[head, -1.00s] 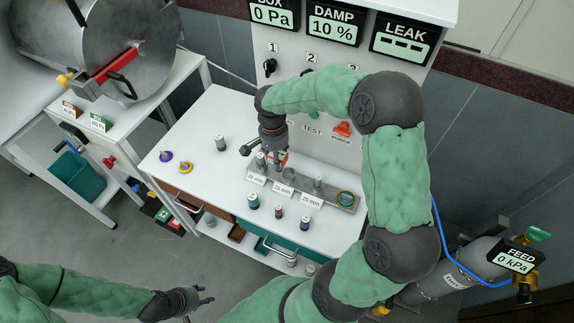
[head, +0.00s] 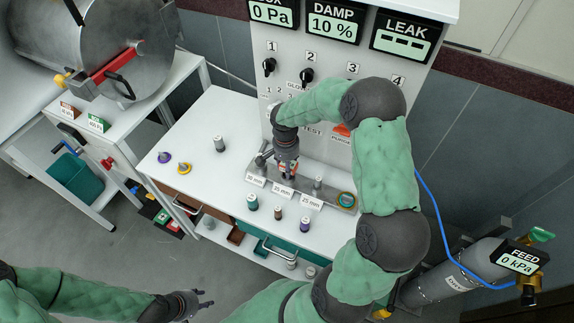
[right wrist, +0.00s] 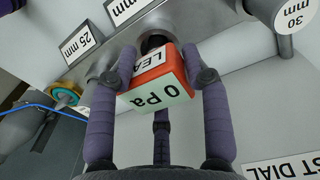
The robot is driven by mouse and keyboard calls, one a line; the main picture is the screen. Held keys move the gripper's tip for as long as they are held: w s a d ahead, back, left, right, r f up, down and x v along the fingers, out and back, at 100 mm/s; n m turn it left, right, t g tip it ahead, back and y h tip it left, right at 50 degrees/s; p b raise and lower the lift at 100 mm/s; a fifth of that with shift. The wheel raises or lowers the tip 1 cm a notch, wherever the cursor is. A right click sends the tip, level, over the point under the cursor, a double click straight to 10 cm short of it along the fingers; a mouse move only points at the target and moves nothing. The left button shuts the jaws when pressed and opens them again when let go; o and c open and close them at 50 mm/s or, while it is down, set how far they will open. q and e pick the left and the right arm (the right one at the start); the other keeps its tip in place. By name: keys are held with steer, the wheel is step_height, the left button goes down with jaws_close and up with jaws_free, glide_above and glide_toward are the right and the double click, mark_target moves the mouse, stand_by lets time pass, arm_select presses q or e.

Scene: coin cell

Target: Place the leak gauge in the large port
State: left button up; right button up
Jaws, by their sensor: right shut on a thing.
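The leak gauge (right wrist: 158,80) is a small orange box with a pale face reading 0 Pa. My right gripper (right wrist: 160,95) is shut on it, one finger on each side. A dark stem at its far end points at the middle port of the grey rail (right wrist: 115,50); whether it is seated there I cannot tell. In the head view my right gripper (head: 288,168) is over the middle of the rail (head: 332,194), behind the 35 mm label (head: 282,190), and mostly hides the gauge. My left gripper (head: 203,299) is open and empty, low and away from the bench.
Small cylinders stand at the bench front, including a green-topped one (head: 252,203) and a purple one (head: 305,223). Two ringed pieces (head: 184,168) lie at the left. The panel (head: 335,75) rises behind the rail.

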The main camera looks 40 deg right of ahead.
steer(key=shift+f, duration=0.15)
steer(key=o, duration=1.2)
steer(key=shift+r, duration=0.35)
step_height(320, 180, up, 12)
steer(key=shift+w+a+f+p, duration=0.1)
steer(key=shift+w+f+p, duration=0.05)
steer(key=shift+p, duration=0.8)
